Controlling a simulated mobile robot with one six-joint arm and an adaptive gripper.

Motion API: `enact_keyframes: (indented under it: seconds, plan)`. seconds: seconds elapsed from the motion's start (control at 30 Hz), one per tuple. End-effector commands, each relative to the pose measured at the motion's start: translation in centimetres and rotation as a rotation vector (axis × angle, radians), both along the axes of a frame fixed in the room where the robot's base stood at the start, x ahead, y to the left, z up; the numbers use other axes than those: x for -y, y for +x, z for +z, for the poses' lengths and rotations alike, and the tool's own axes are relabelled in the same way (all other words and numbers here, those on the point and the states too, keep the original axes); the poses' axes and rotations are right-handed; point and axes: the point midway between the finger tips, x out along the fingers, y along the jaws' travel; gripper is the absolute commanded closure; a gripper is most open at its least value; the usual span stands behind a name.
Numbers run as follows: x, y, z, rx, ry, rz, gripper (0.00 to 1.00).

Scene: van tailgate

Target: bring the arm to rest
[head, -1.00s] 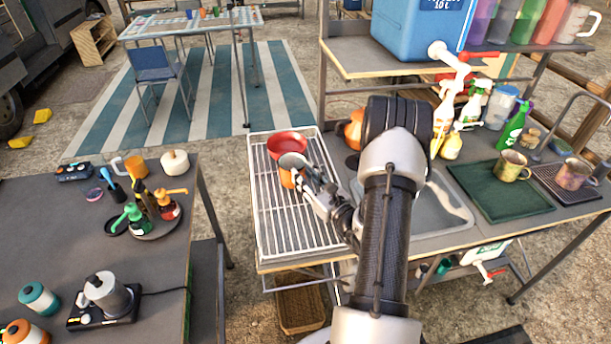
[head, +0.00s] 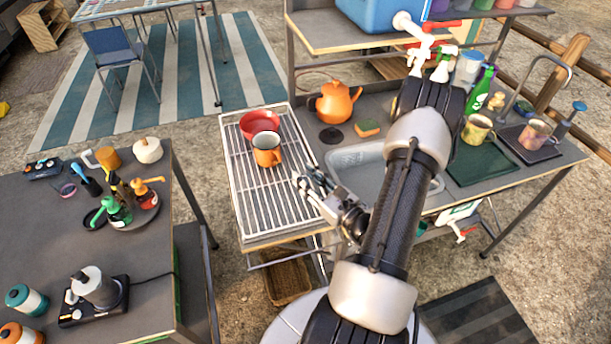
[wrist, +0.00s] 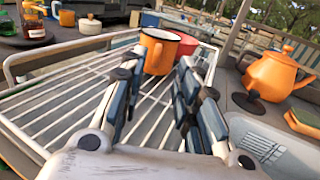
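My gripper (head: 309,186) is over the front right part of the white dish rack (head: 241,214). In the wrist view its two fingers (wrist: 155,95) stand apart with nothing between them. An orange mug (head: 267,154) stands upright on the rack, just beyond the fingertips and apart from them. It also shows in the wrist view (wrist: 157,52). A red bowl (head: 259,123) sits behind the mug on the rack. My arm covers part of the sink basin (head: 352,167).
An orange teapot (head: 338,103) and a sponge (head: 367,129) are on the counter behind the sink. Two mugs stand at the right, one on a green mat (head: 482,165). A dark side table (head: 50,225) with jars and a moka pot (head: 94,288) is at the left.

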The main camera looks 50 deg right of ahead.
Motion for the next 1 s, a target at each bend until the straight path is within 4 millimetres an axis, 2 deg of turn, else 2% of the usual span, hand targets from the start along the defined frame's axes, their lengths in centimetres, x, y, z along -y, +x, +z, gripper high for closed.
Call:
enact_keyframes:
  seconds: [0.4,0.47,0.57,0.67,0.73,0.8,0.87,0.9,1.0]
  plan:
    - [-0.1,0.2,0.2,0.001,-0.004,0.008,0.7]
    - [-0.6,0.6,0.8,0.004,-0.014,0.034,0.7]
    - [-2.8,2.2,2.9,0.013,-0.052,0.138,0.7]
    - [-7.6,4.5,6.6,0.024,-0.134,0.344,0.7]
    - [-12.3,5.6,9.4,0.026,-0.212,0.528,0.7]
    - [-17.2,5.7,11.8,0.02,-0.302,0.715,0.7]
    - [-21.3,5.2,13.4,0.013,-0.389,0.874,0.7]
    - [-23.8,4.5,14.3,0.006,-0.45,0.977,0.7]
    - [-29.3,1.9,15.9,-0.016,-0.624,1.22,0.7]
